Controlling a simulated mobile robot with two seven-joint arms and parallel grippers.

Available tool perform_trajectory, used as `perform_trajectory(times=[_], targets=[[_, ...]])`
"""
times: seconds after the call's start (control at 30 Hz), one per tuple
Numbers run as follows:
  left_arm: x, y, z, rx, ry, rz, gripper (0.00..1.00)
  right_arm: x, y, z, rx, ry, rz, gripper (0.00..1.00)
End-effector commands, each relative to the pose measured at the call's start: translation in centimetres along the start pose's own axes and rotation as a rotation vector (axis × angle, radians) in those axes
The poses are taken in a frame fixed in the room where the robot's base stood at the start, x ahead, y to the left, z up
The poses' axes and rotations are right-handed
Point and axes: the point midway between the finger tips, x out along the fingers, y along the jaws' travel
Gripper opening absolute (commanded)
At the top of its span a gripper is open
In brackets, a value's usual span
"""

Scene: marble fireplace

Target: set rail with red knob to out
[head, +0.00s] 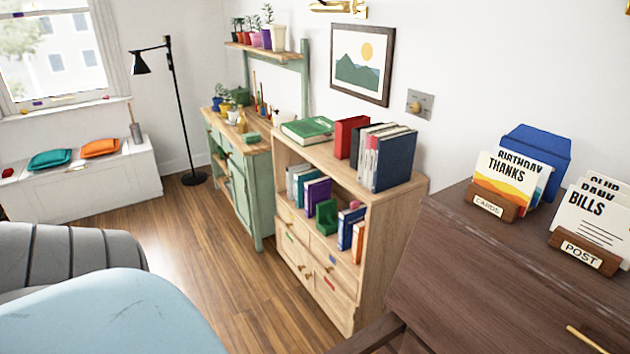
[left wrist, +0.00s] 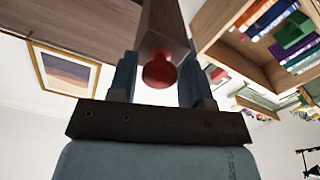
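In the left wrist view, the red knob (left wrist: 160,72) is on the near end of a dark brown wooden rail (left wrist: 164,27). My left gripper (left wrist: 158,64) has its two blue-grey fingers on either side of the knob and the rail end. Pale gaps show beside the knob, so the gripper looks open around it and not clamped. The dark brown desk (head: 480,270) stands at the right in the head view, where the knob is not visible. The left wrist view shows the desk's dark wood (left wrist: 80,22) at the upper left. My right gripper is in neither view.
A light wooden bookshelf (head: 350,200) stands to the left of the desk. A CARDS holder (head: 488,207) and a POST holder (head: 582,251) sit on the desk top. A grey chair (head: 60,255) is at the lower left. Bare floor (head: 220,270) lies left of the bookshelf.

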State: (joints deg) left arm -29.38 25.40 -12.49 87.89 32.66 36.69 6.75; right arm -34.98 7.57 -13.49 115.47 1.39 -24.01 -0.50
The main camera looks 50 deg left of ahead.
Motion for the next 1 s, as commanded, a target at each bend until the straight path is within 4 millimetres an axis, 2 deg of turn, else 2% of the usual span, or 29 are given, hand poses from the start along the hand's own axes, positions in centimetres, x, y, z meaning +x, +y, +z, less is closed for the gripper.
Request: perform_trajectory(times=[0.2,0.33,0.47,0.8,1.0], targets=[[0.1,0.0,-0.1,0.000,0.002,0.000,0.45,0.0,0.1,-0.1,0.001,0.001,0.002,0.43],[-0.9,0.0,0.0,0.000,0.000,0.000,0.45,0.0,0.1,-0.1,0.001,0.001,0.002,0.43],[-3.4,0.0,0.0,-0.001,-0.001,-0.001,0.45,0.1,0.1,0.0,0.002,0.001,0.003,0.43],[-11.0,0.0,0.0,0.000,0.000,-0.002,0.45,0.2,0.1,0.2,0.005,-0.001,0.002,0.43],[-13.3,0.0,0.0,0.000,0.002,-0.001,0.45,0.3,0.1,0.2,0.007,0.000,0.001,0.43]])
